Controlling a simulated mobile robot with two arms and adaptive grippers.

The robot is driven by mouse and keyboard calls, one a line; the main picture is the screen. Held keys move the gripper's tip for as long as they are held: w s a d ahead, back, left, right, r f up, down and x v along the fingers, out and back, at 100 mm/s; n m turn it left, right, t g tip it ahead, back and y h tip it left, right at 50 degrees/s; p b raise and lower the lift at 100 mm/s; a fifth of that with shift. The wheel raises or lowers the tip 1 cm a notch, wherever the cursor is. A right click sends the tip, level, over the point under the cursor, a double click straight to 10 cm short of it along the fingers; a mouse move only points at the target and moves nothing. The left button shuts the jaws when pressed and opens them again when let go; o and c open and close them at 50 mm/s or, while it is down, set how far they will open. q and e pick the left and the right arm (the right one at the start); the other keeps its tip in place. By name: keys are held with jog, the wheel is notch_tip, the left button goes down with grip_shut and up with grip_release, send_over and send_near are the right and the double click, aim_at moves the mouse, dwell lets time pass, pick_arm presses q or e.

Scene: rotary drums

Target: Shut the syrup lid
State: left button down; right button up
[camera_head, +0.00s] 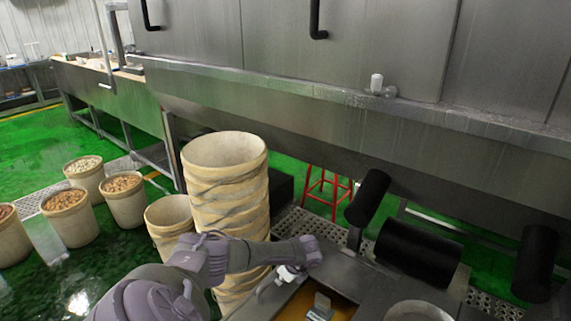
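The syrup tank shows at the bottom edge as an opening with amber liquid (343,307) inside a dark metal housing. A small grey metal piece (320,307) stands over the amber. I cannot tell which panel is the lid; part of the tank is cut off by the frame. My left arm reaches in from the lower left, and my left gripper (284,275) is at the tank's upper left edge, close to the housing. Its fingers are small and partly hidden by the arm, so their opening is unclear. My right gripper is not in view.
A tall stack of beige tubs (228,182) stands left of the tank, close behind my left arm. A red stool (325,187) and large steel machine (330,105) stand behind.

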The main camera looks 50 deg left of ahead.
pick_arm(q)
jog(key=shift+a+r, duration=0.35)
jog(key=shift+r, duration=0.25)
jog(key=d+v, duration=0.1)
jog(key=v, duration=1)
jog(key=shift+d+f, duration=0.1)
jog(key=shift+f, duration=0.1)
